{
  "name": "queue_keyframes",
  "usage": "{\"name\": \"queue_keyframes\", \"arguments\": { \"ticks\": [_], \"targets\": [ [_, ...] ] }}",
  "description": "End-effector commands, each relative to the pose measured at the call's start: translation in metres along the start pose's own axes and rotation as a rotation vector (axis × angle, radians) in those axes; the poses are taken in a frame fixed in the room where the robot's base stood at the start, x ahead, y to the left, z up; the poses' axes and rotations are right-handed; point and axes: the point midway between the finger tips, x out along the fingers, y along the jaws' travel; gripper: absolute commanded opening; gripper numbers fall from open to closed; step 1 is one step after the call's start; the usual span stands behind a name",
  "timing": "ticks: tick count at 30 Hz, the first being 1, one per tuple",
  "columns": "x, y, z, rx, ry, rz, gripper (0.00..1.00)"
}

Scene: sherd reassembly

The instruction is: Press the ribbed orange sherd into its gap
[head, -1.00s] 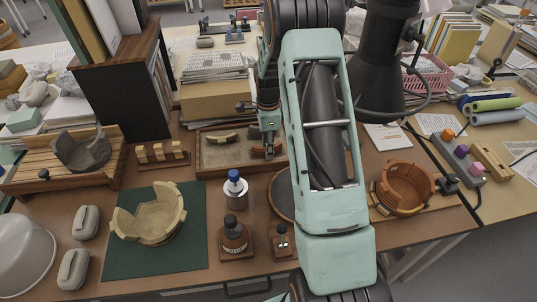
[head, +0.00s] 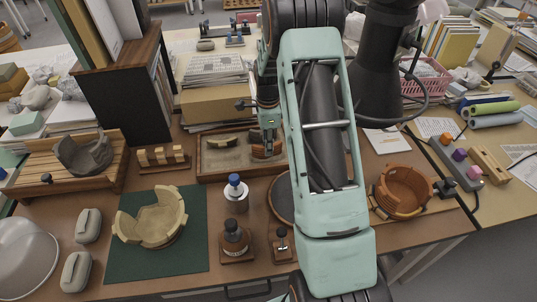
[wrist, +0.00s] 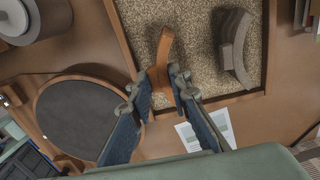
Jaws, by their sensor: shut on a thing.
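An orange curved sherd (wrist: 163,55) stands out in the wrist view, over the sand of a shallow wooden tray. My gripper (wrist: 163,82) has its two fingertips closed on the near end of this sherd. Whether the sherd still touches the sand I cannot tell. In the head view my gripper (head: 269,145) is at the right part of the tray (head: 200,165), partly hidden by my arm. An orange pot (head: 403,190) with an open, broken wall stands at the right of the table. Its gap is not clear at this size.
A grey sherd (wrist: 234,48) lies in the tray beside the orange one. A round dark turntable (wrist: 90,118) is close to the tray.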

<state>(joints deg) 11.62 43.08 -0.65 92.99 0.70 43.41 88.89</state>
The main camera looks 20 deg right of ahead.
Motion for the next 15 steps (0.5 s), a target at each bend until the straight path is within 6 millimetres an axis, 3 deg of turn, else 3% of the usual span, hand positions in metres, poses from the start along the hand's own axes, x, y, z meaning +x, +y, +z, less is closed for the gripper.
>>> {"name": "queue_keyframes", "arguments": {
  "ticks": [15],
  "targets": [
    [-0.034, -0.001, 0.0, -0.001, 0.001, -0.002, 0.0]
  ]
}}
